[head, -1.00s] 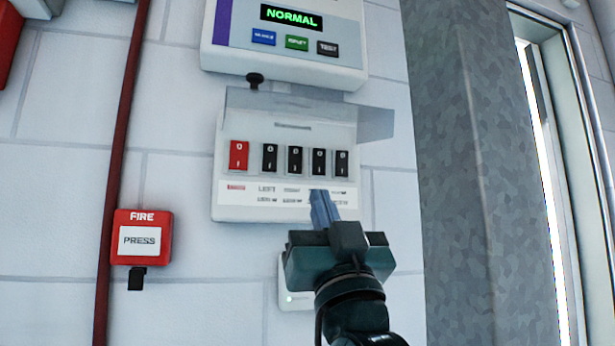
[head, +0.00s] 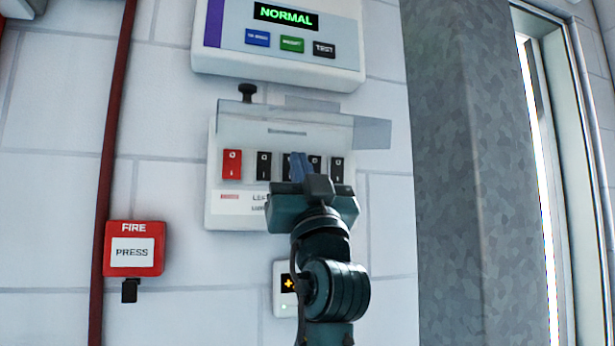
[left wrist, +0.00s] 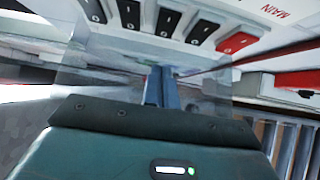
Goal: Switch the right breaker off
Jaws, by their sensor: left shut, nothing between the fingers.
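The breaker panel (head: 220,196) is a white box on the wall with its translucent cover (head: 350,133) raised. It holds one red switch (head: 232,164) at the left and several black switches (head: 264,166) to its right. The left wrist view shows the row inverted, with the red switch (left wrist: 238,43) at the right. My left gripper (head: 300,160) is shut and empty, its fingertips in front of the middle of the row. Contact cannot be told. The gripper hides most labels, so I cannot read which switch is the right breaker. My right gripper is not in view.
An alarm panel (head: 220,65) reading NORMAL is above, with a dark knob (head: 247,92) beneath it. A red FIRE button box (head: 134,250) is at lower left beside a red pipe (head: 112,150). A small white device (head: 283,298) is below. A grey column (head: 460,180) stands at right.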

